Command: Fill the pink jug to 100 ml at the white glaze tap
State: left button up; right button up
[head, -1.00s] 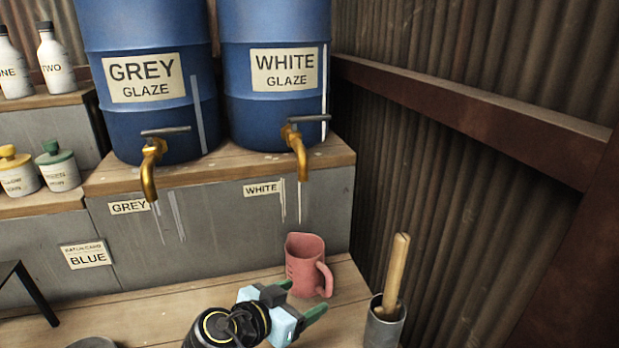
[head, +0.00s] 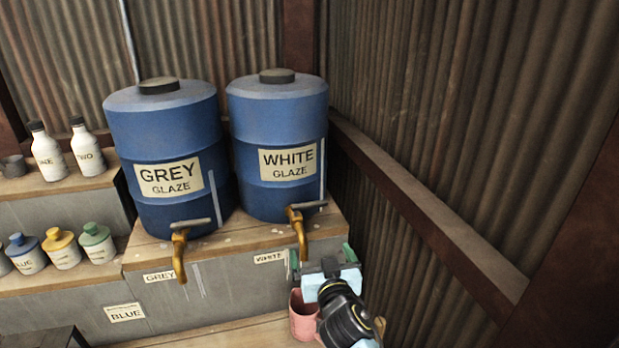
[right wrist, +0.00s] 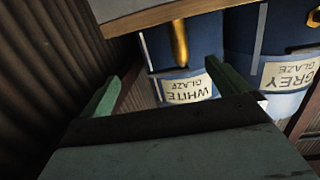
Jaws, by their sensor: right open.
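The pink jug (head: 302,320) stands on the lower wooden ledge under the white glaze tap (head: 299,230). My right gripper and arm hide part of it, and its contents cannot be seen. The tap is brass with a grey lever (head: 306,206) lying crosswise on top; I see no clear stream from it. It juts from the blue white-glaze drum (head: 280,195). My right gripper (head: 321,258) is open and empty, its green fingers raised above the jug, just below and in front of the tap. In the right wrist view the brass tap (right wrist: 180,43) shows upside down beyond the fingers. My left gripper is out of view.
The grey-glaze drum (head: 168,200) with its own brass tap (head: 180,255) stands to the left. Bottles (head: 88,150) and small jars (head: 62,248) sit on shelves further left. A rusty beam (head: 430,220) and corrugated wall close the right side.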

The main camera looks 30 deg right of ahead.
jog(key=n+t+p, duration=0.1)
jog(key=p, duration=0.1)
send_near(310, 207)
jog(key=s, duration=0.3)
jog(key=y, duration=0.1)
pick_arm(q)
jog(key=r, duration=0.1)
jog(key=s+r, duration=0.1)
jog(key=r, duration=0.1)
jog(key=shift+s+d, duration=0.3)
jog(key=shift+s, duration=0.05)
pick_arm(e)
jog(key=x, duration=1.3)
jog(key=shift+w+r, duration=0.25)
jog(key=shift+w, duration=0.2)
jog(key=shift+c, duration=0.4)
